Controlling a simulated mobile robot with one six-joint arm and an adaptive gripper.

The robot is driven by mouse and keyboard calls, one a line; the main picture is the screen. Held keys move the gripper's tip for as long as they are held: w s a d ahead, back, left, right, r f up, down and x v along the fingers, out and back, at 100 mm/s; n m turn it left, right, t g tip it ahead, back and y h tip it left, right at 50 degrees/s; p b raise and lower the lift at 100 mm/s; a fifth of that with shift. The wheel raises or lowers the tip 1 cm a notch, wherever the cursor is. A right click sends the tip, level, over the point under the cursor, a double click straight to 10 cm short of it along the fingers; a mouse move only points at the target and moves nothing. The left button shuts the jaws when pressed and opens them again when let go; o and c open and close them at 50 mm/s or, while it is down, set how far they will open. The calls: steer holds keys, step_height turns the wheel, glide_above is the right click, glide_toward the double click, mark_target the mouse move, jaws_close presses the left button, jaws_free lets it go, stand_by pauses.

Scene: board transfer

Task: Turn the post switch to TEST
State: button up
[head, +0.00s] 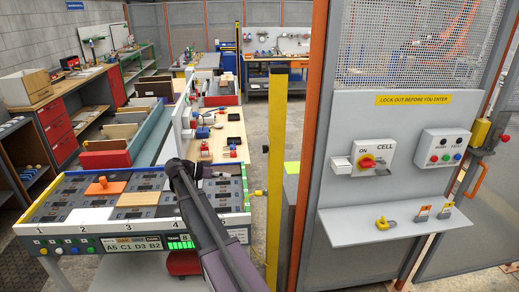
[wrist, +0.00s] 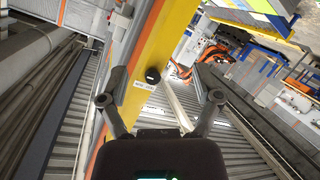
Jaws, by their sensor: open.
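The yellow post (head: 277,150) stands upright right of my arm in the head view. In the wrist view the yellow post (wrist: 160,50) runs slantwise and carries a round black knob (wrist: 153,75), which I take for the post switch. A small white label (wrist: 144,86) sits beside the knob; its words and the knob's setting are too small to read. My gripper (wrist: 163,88) is open and empty. The knob shows between its two fingers in the picture, beyond them and apparently not touched.
A slotted board table (head: 70,215) with orange and tan boards lies left of the post. A grey cell panel (head: 400,150) with a red-and-yellow switch (head: 368,162) and a shelf (head: 385,228) of locks stands to the right. Open floor shows behind the post.

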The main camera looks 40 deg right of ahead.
mark_target(265, 149)
steer(key=w+d+r+m+g+h, duration=0.2)
steer(key=w+d+r+m+g, duration=0.1)
steer(key=w+d+r+m, duration=0.1)
step_height(265, 149, up, 3)
steer(key=shift+w+f+m+h, duration=0.2)
steer(key=shift+w+m+h, duration=0.15)
steer(key=shift+m, duration=0.45)
steer(key=shift+d, duration=0.15)
steer(key=x, duration=1.3)
steer(key=shift+s+d, duration=0.2)
steer(key=shift+d, duration=0.05)
steer(key=shift+f, duration=0.1)
steer(key=shift+c, duration=0.2)
jaws_close()
steer(key=shift+a, duration=0.15)
